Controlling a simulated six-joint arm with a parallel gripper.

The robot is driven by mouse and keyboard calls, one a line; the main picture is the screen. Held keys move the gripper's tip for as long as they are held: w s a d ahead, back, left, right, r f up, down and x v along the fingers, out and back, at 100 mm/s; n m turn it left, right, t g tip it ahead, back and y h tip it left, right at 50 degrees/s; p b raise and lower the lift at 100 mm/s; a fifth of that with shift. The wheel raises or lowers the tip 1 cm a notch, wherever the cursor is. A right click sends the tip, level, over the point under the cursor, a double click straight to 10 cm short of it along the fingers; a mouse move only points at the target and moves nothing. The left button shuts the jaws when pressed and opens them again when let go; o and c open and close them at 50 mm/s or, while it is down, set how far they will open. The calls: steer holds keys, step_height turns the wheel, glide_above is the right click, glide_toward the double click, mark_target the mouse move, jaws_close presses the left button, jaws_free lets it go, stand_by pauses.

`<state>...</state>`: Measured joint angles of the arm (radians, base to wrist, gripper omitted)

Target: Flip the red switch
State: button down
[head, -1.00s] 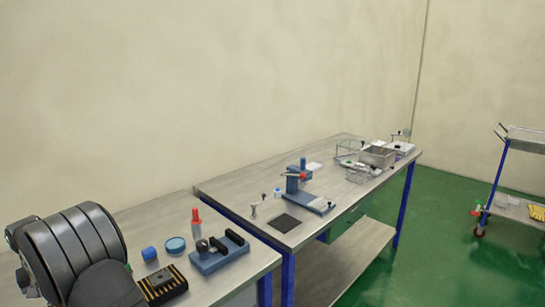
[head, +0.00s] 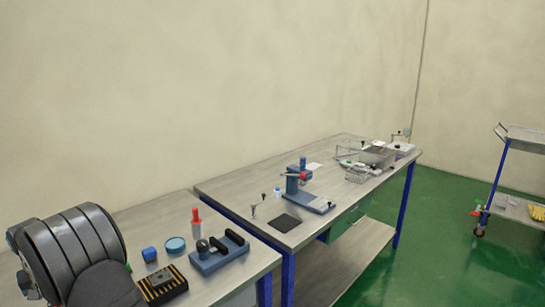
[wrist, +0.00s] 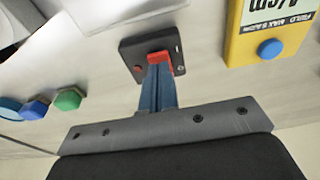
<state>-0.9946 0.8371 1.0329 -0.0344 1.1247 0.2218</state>
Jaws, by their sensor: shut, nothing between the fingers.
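The red switch (wrist: 160,58) is a small red rocker on a dark square box (wrist: 133,50) in the upper middle of the wrist view. My gripper (wrist: 156,70) is shut and empty, with its blue-grey fingers pointing at the switch. The fingertips overlap the near edge of the switch in the picture; I cannot tell whether they touch it. They cover part of the box. The switch and gripper are not visible in the head view, where my arm fills the lower left.
In the wrist view a yellow box (wrist: 236,45) with a blue button stands right of the switch. Green (wrist: 68,99) and blue (wrist: 35,108) knobs lie left. The head view shows a bench with a blue fixture (head: 220,254) and a black-yellow block (head: 163,285).

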steer(key=shift+f, duration=0.5)
steer(key=shift+r, duration=3.5)
step_height(320, 180, down, 7)
steer(key=shift+f, duration=0.1)
steer(key=shift+r, duration=0.3)
